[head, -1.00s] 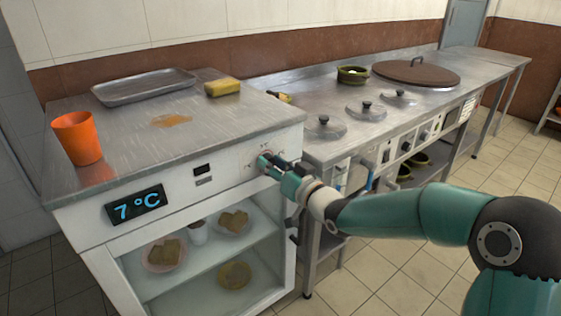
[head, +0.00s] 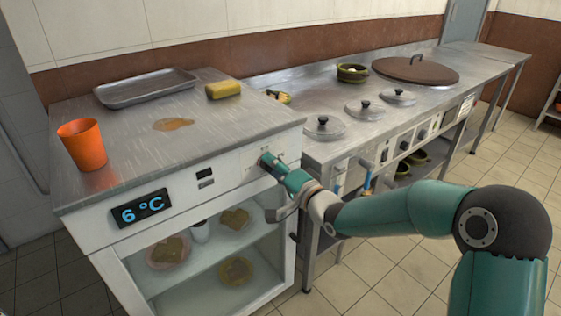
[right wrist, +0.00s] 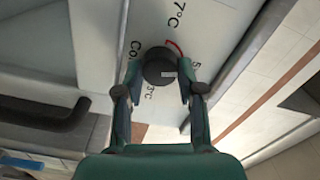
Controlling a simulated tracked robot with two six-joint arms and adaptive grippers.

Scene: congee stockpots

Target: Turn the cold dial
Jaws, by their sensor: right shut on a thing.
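The cold dial (right wrist: 159,66) is a round black knob in the right wrist view, on a white panel with "7°C", "5" and "3°C" printed around it and a red arc. My right gripper (right wrist: 162,82) is shut on the dial, one finger on each side. In the head view my right gripper (head: 268,160) is at the upper right of the cabinet front and mostly hides the dial. The blue display (head: 142,208) on the cabinet reads 6°C. My left gripper is not in view.
The steel cabinet top (head: 115,125) holds an orange cup (head: 83,145), a tray (head: 146,88), a yellow sponge (head: 223,90) and a brown spill (head: 173,124). Plates of food stand on shelves below. A stove counter (head: 330,100) with lids adjoins on the right.

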